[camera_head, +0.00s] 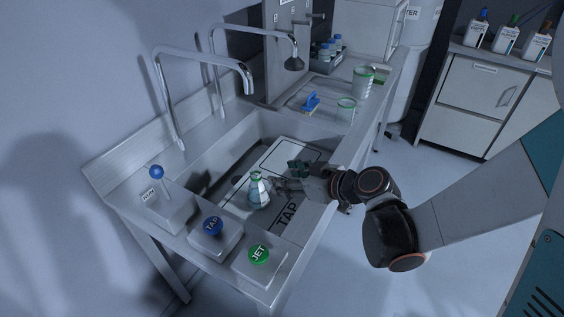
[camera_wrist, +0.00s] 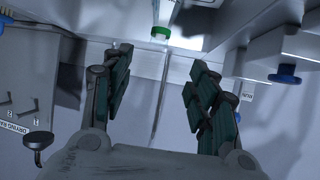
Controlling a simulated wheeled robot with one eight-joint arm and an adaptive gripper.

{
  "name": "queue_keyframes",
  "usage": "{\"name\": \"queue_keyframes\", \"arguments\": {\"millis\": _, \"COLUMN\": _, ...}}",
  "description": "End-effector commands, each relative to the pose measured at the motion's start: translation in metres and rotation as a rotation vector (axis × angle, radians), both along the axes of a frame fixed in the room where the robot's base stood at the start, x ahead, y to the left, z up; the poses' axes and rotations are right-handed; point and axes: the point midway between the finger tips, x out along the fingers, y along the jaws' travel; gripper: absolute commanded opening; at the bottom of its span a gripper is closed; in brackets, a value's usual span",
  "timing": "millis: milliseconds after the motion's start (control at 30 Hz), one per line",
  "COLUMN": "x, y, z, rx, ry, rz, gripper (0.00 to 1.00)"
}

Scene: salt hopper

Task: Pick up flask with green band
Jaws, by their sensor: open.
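A small conical glass flask (camera_head: 258,190) with a greenish band stands upright over the sink, on the pale panel marked TAP. My gripper (camera_head: 284,176) is just to the right of the flask, its fingers pointing toward it. In the wrist view my gripper (camera_wrist: 157,85) has its two dark green padded fingers spread wide apart, with a gap between them.
Blue TAP (camera_head: 212,225) and green JET (camera_head: 259,254) buttons and a blue-knobbed RUN lever (camera_head: 156,172) line the sink's near end. Two tall faucets (camera_head: 168,60) arch over it.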

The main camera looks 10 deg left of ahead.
Motion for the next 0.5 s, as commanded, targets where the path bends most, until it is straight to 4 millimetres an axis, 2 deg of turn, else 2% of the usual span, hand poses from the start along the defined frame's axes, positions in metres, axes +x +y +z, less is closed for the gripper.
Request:
{"name": "queue_keyframes", "arguments": {"millis": 267, "x": 0.006, "y": 0.018, "z": -0.014, "rx": 0.015, "ry": -0.031, "rz": 0.031, "gripper": 0.54}}
{"name": "queue_keyframes", "arguments": {"millis": 500, "x": 0.028, "y": 0.052, "z": -0.034, "rx": 0.015, "ry": -0.030, "rz": 0.032, "gripper": 0.54}}
